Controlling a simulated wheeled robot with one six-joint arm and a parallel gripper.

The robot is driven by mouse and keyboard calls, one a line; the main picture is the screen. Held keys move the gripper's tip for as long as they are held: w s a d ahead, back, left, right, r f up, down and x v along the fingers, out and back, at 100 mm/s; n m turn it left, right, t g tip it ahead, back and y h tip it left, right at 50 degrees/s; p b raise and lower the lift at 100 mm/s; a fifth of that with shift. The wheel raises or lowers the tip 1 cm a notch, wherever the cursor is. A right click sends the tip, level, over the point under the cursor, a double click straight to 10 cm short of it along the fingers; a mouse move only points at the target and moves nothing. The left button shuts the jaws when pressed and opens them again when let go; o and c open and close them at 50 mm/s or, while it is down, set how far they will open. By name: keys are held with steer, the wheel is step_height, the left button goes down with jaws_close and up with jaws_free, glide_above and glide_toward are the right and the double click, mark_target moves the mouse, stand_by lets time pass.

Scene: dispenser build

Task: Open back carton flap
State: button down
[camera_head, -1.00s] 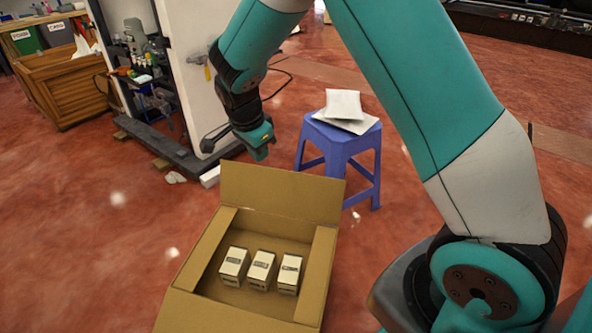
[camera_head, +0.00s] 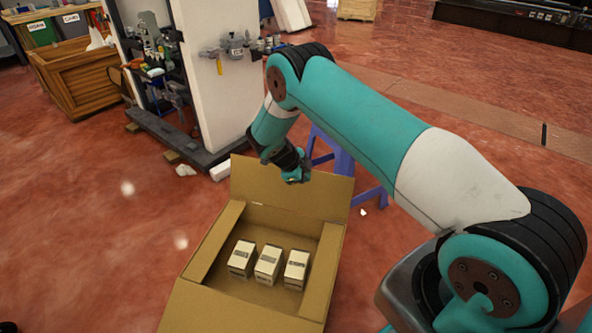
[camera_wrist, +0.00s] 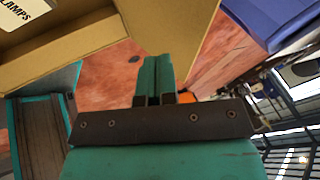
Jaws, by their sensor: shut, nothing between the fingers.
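The open carton (camera_head: 216,240) stands on the floor in the head view. Its back flap (camera_head: 327,196) stands up from the far rim, roughly upright; the exact angle is hard to tell. My gripper (camera_head: 297,178) is shut and empty. It overlaps the flap's top edge in the head view; contact cannot be told. In the wrist view the closed fingers (camera_wrist: 158,75) point past the cardboard flap (camera_wrist: 165,22), with the carton wall (camera_wrist: 70,42) to the left.
Three small white boxes (camera_head: 268,264) stand in the carton. A blue stool (camera_head: 340,160) stands behind it, partly hidden by my arm. A white panel on a dark base (camera_head: 185,143) and a wooden crate (camera_head: 80,77) are at left. The floor left of the carton is clear.

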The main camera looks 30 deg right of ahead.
mark_target(307, 187)
steer(key=shift+w+d+f+b, duration=0.2)
steer(key=shift+w+d+f, duration=0.2)
steer(key=shift+w+d, duration=0.3)
steer(key=shift+w+d+f+b, duration=0.2)
steer(key=shift+w+d+f, duration=0.2)
steer(key=shift+w+d, duration=0.25)
steer(key=shift+s+d, duration=0.1)
steer(key=shift+d, duration=0.15)
